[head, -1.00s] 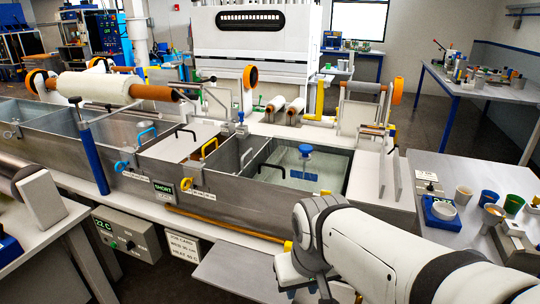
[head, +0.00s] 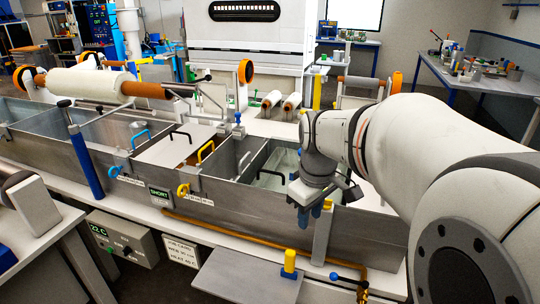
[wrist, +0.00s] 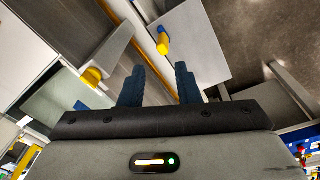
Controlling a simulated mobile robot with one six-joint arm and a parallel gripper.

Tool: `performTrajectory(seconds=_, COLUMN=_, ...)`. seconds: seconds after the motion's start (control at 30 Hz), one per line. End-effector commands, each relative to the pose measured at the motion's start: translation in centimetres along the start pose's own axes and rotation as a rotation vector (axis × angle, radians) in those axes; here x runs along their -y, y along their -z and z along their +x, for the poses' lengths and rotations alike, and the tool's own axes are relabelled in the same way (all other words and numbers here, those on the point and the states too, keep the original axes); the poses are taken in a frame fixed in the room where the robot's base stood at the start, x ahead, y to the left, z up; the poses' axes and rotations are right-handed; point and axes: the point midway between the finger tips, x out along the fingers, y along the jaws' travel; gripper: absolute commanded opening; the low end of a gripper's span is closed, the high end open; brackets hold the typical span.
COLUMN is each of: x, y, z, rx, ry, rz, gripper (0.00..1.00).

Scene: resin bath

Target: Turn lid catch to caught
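My gripper (head: 316,212) hangs fingers down in front of the right end of the steel bath (head: 240,205). In the wrist view its two dark blue fingers (wrist: 158,80) are apart with nothing between them. A yellow knob (head: 289,262) stands on a grey plate low at the front; it also shows beyond the fingertips in the wrist view (wrist: 163,43). Another yellow piece (wrist: 91,77) is left of the fingers, at the end of a grey bar (wrist: 112,50). A yellow fitting (head: 183,190) and a blue one (head: 115,172) are on the bath's front. I cannot tell which is the lid catch.
A grey plate (head: 245,278) juts out below the bath front. A grey upright (head: 322,238) stands close below my gripper. A blue-knobbed rod (head: 340,277) is low at the right. The white roll (head: 90,82) lies over the bath at left.

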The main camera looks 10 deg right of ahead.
Motion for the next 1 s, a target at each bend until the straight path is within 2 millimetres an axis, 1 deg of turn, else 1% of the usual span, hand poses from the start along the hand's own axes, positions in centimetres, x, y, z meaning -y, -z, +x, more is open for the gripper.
performTrajectory(seconds=0.03, x=-2.3, y=1.1, z=-1.2, rx=0.02, ry=0.013, rz=-0.07, gripper=0.3)
performTrajectory(seconds=0.1, x=-5.0, y=2.2, z=-2.0, rx=0.038, ry=0.029, rz=-0.182, gripper=0.3)
performTrajectory(seconds=0.2, x=-8.2, y=3.2, z=-2.7, rx=0.057, ry=0.055, rz=-0.316, gripper=0.3)
performTrajectory(seconds=0.3, x=-10.5, y=3.7, z=-3.0, rx=0.066, ry=0.074, rz=-0.412, gripper=0.3)
performTrajectory(seconds=0.37, x=-11.3, y=3.9, z=-3.0, rx=0.068, ry=0.081, rz=-0.448, gripper=0.3)
performTrajectory(seconds=0.47, x=-11.9, y=4.0, z=-2.7, rx=0.07, ry=0.088, rz=-0.482, gripper=0.3)
performTrajectory(seconds=0.53, x=-12.0, y=3.9, z=-2.0, rx=0.071, ry=0.091, rz=-0.487, gripper=0.3)
performTrajectory(seconds=0.8, x=-11.6, y=3.5, z=2.3, rx=0.071, ry=0.09, rz=-0.486, gripper=0.3)
performTrajectory(seconds=1.0, x=-11.5, y=3.3, z=4.4, rx=0.07, ry=0.088, rz=-0.485, gripper=0.3)
